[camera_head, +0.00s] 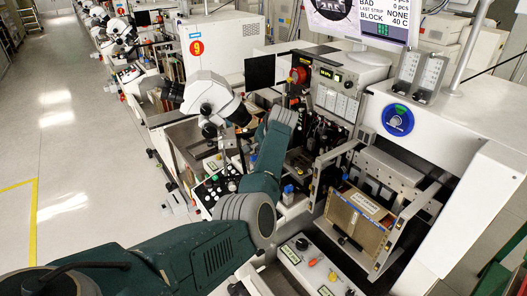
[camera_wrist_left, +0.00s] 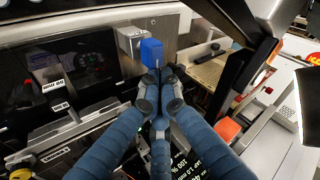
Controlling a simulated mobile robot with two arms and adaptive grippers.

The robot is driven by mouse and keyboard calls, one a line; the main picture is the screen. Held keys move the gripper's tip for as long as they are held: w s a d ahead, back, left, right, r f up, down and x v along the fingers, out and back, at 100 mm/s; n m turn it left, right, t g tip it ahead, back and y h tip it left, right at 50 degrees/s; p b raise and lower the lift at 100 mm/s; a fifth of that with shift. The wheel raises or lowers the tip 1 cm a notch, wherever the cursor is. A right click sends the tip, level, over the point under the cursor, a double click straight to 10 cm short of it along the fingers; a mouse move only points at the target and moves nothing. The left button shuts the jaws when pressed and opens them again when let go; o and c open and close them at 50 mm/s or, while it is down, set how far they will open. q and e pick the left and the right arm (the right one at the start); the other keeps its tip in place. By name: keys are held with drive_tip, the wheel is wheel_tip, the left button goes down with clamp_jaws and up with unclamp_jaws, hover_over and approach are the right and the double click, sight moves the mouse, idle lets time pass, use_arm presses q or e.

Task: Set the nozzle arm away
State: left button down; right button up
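In the left wrist view, my left gripper (camera_wrist_left: 162,82) has its three blue-grey fingers converging, with dark fingertips close together. A bright blue block (camera_wrist_left: 152,52) stands just beyond the tips, with a thin stalk below it. It may belong to the nozzle arm, but I cannot tell for sure. The tips look near or around the stalk; contact is not clear. In the head view, my left arm comes in from the lower left and bends up to the machine's front; its gripper cannot be made out there. My right gripper is in neither view.
The machine has a round blue dial (camera_head: 397,119), a control panel (camera_head: 338,92) and an open metal frame around a tan box (camera_head: 356,220). A white microscope (camera_head: 208,93) stands close left of my arm. An orange knob (camera_wrist_left: 227,129) is right of the fingers. The floor at left is clear.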

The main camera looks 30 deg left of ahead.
use_arm(q)
drive_tip(key=shift+a+p, duration=0.3)
drive_tip(key=shift+a, duration=0.3)
idle(0.8)
drive_tip(key=v, duration=1.2)
